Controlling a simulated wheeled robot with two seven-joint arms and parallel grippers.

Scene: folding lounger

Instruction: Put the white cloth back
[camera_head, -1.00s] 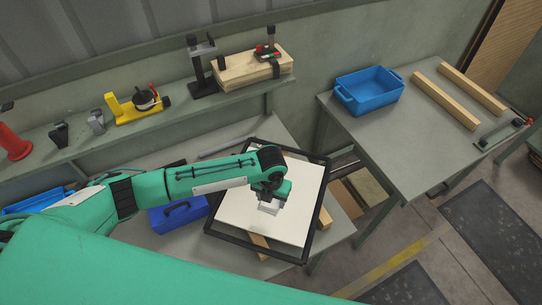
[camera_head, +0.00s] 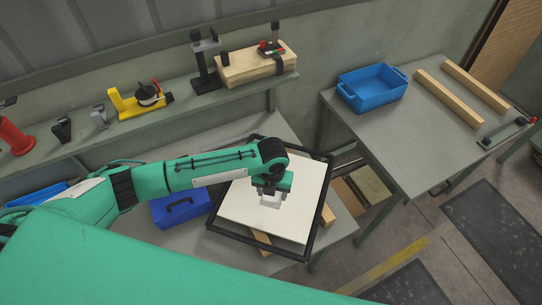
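The white cloth (camera_head: 300,185) lies flat as a panel inside a black rectangular frame (camera_head: 321,205) on the near workbench. My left gripper (camera_head: 271,203) points down over the left-middle part of the white cloth. Its fingers are small and seen from above, so I cannot tell whether they are open, shut or touching the cloth. My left arm hides the upper left part of the frame. My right gripper is not in view.
Wooden bars (camera_head: 260,243) lie under the frame. A blue toolbox (camera_head: 181,208) stands left of it. A shelf behind carries a yellow tool (camera_head: 127,103) and a wooden block (camera_head: 255,66). A blue bin (camera_head: 371,88) and two beams (camera_head: 449,98) rest on the right table.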

